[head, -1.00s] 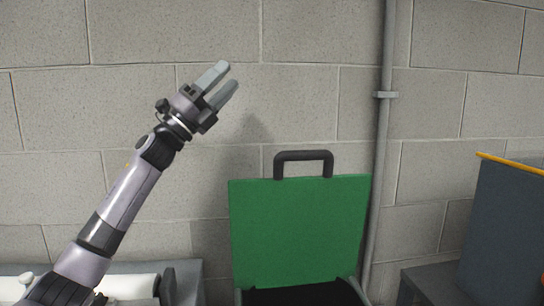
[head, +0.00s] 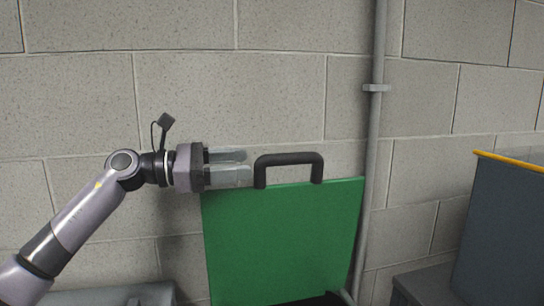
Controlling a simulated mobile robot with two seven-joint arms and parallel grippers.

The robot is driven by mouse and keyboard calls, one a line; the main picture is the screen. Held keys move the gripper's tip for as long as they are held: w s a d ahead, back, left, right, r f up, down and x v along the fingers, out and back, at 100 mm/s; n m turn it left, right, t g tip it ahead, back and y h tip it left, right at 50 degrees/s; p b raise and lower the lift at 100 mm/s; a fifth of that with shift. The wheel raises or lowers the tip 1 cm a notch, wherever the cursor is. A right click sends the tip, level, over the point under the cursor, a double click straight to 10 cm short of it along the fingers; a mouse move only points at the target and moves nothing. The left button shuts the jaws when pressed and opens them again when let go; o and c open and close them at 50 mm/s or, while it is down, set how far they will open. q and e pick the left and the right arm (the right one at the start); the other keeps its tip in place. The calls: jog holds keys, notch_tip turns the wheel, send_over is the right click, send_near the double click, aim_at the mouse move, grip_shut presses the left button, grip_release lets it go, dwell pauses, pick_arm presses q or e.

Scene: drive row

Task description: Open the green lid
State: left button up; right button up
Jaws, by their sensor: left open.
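The green lid (head: 284,245) stands upright against the block wall, with the dark opening of its box just showing below it at the bottom edge. A black handle (head: 289,158) sits on the lid's top edge. My left gripper (head: 246,166) is open and empty, its fingers pointing right. It is at the lid's upper left corner, close to the left side of the handle, and the handle is not between its fingers. I cannot tell whether a finger touches the lid. My right gripper is not in view.
A grey pipe (head: 373,140) runs up the wall just right of the lid. A dark grey bin with a yellow rim (head: 511,230) stands at the right. A grey surface (head: 110,295) is at the lower left. The wall above the lid is clear.

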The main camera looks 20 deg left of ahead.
aim_at(261, 162)
pick_arm(q)
jog(key=p+x, duration=0.1)
jog(key=x, duration=0.6)
jog(key=shift+w+d+p, duration=0.3)
jog(key=shift+p, duration=0.05)
grip_shut()
